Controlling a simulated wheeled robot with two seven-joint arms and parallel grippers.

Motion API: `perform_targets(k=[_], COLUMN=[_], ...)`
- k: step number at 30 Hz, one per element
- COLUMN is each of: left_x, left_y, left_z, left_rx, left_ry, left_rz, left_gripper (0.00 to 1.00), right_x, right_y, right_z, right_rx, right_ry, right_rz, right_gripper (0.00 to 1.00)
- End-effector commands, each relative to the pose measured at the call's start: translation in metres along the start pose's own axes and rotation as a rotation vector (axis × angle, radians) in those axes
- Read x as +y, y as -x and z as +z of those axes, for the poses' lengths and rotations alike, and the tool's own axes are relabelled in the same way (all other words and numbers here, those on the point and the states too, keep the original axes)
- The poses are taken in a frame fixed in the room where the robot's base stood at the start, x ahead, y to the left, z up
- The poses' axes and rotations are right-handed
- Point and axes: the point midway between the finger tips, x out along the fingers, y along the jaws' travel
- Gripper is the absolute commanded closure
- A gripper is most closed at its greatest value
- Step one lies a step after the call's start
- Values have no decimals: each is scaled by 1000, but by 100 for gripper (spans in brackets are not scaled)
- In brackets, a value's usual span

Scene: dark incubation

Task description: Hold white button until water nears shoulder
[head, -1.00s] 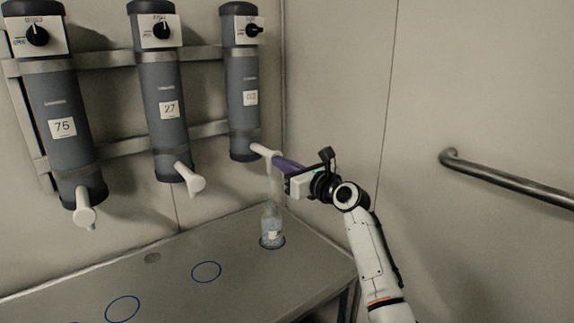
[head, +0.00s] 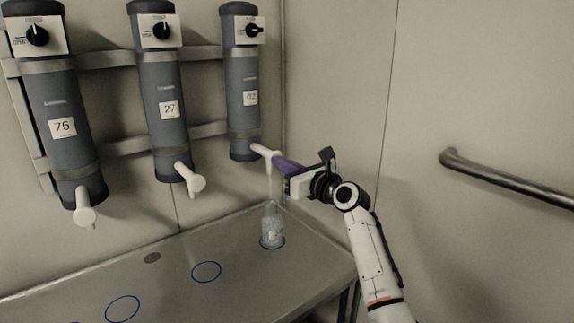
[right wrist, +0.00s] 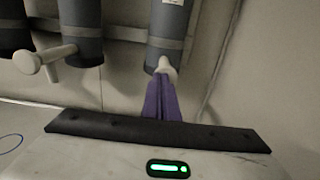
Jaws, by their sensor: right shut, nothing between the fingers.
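The white button (head: 264,151) is on the spout at the foot of the right grey dispenser (head: 243,90), labelled 62 or similar. It also shows in the right wrist view (right wrist: 166,67). My right gripper (head: 279,162) has shut purple fingers, empty, with the tips at the button and apparently touching it. The fingers also show in the right wrist view (right wrist: 163,98). A clear bottle (head: 271,228) stands upright under the spout on a blue ring. A thin stream runs down into it. The water level inside is hard to read. My left gripper is out of view.
Two more dispensers, the middle one (head: 165,100) labelled 27 and the left one (head: 65,120) labelled 75, hang on the wall rail. The metal table (head: 230,290) has empty blue rings and a drain hole. A handrail (head: 510,182) is at the right.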

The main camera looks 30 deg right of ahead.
Motion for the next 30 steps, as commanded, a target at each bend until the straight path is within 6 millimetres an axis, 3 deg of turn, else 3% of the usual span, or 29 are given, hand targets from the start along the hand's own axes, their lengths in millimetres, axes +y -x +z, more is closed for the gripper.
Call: perform_targets(k=[1,30], left_x=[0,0], left_y=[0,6], left_z=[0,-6], left_rx=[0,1], left_ry=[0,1], left_rz=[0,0], left_gripper=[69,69], right_x=[5,8], right_y=[-3,0], right_z=[10,12], right_rx=[-18,-18], right_ry=[-1,-2], right_rz=[4,10], right_gripper=[100,100])
